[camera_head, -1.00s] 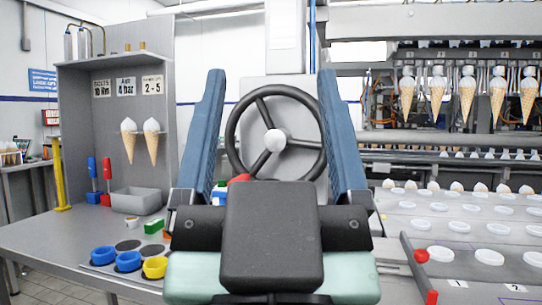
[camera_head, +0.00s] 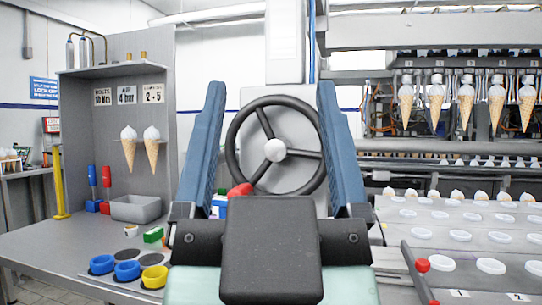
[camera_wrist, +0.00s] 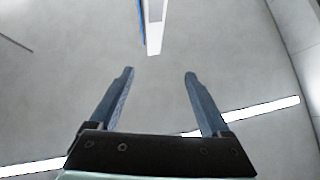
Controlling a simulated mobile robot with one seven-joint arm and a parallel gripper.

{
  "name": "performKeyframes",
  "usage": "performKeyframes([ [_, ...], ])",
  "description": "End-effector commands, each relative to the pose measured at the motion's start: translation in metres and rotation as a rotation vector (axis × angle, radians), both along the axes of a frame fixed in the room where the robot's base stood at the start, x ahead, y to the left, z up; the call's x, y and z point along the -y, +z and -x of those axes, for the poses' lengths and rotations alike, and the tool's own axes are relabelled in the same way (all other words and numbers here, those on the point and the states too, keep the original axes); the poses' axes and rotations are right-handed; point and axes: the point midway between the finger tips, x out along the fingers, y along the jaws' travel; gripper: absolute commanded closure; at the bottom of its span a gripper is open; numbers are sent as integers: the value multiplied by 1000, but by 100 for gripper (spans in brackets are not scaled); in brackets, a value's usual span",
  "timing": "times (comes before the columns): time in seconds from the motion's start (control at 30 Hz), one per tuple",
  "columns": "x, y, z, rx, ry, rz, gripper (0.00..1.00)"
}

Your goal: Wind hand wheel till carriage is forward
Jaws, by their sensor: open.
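The hand wheel (camera_head: 275,150) is a dark ring with three spokes and a pale hub, standing upright in front of a grey panel in the head view. The wrist view shows the open fingers (camera_wrist: 159,74) against the ceiling. A row of hanging cones (camera_head: 466,100) is at right; I cannot tell which part is the carriage.
A grey bench (camera_head: 60,245) at left holds blue and yellow rings (camera_head: 128,271) and a grey bin (camera_head: 136,208). A tray with white round holders (camera_head: 461,236) fills the lower right. A lever with a red knob (camera_head: 422,265) stands at its near left edge.

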Motion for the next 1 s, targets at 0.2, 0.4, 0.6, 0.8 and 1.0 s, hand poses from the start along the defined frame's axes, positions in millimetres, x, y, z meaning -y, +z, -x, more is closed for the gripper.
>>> performKeyframes([
  [0.2, -1, 1, -5, -18, 2, -4, 42],
  [0.4, -14, -2, -41, -184, -11, -37, 43],
  [0.6, -35, -30, -75, -420, -58, -66, 43],
  [0.8, -54, -60, -82, -616, -129, -60, 43],
  [1.0, -69, -82, -66, -756, -217, -18, 43],
])
